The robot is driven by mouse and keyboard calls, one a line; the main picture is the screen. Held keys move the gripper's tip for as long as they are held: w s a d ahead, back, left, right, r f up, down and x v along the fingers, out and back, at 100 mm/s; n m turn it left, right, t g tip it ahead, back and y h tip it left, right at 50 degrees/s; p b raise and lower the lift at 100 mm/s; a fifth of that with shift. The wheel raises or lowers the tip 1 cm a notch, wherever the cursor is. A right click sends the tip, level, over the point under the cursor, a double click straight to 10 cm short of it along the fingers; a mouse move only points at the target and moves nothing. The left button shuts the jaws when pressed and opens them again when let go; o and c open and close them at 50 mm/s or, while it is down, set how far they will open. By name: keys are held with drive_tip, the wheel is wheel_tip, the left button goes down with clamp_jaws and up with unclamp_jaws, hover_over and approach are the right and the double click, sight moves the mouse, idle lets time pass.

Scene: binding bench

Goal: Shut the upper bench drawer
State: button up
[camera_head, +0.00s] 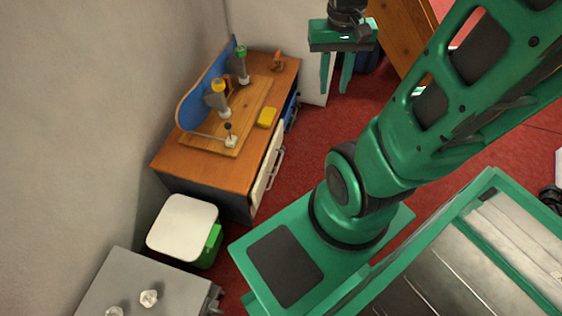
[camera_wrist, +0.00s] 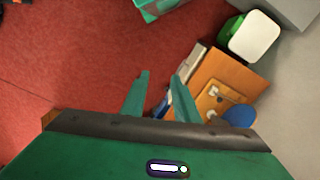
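The wooden-topped bench (camera_head: 205,170) stands against the wall; it also shows in the wrist view (camera_wrist: 230,70). Its front has a pale drawer front (camera_head: 265,175) with bar handles and a blue part (camera_head: 291,108) toward the far end. The front is seen steeply from above, so I cannot tell which is the upper drawer or how far it stands out. My gripper (camera_head: 335,88) is high above the floor, beyond the bench's far right end, apart from it. Its two fingers are spread and empty; they also show in the wrist view (camera_wrist: 161,77).
A white-lidded green bin (camera_head: 183,225) and grey cabinet (camera_head: 130,285) stand nearer. Red floor (camera_head: 310,140) is clear before the bench.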

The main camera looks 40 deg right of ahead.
drive_tip(key=w+d+f, duration=0.4)
drive_tip(key=w+f, duration=0.6)
drive_tip(key=w, duration=0.1)
drive_tip(key=m+t+y, duration=0.2)
drive_tip(key=m, duration=0.2)
hover_over(279, 164)
drive_tip(key=s+d, duration=0.1)
drive_tip(key=s, duration=0.1)
wheel_tip(279, 164, down, 39)
drive_tip(key=f, duration=0.3)
drive_tip(key=w+f, duration=0.1)
drive_tip(key=f, duration=0.6)
drive_tip(key=shift+w+a+f, duration=0.2)
drive_tip(key=shift+w+a, duration=0.1)
drive_tip(key=shift+a, duration=0.1)
drive_tip(key=shift+c, duration=0.3)
clamp_jaws()
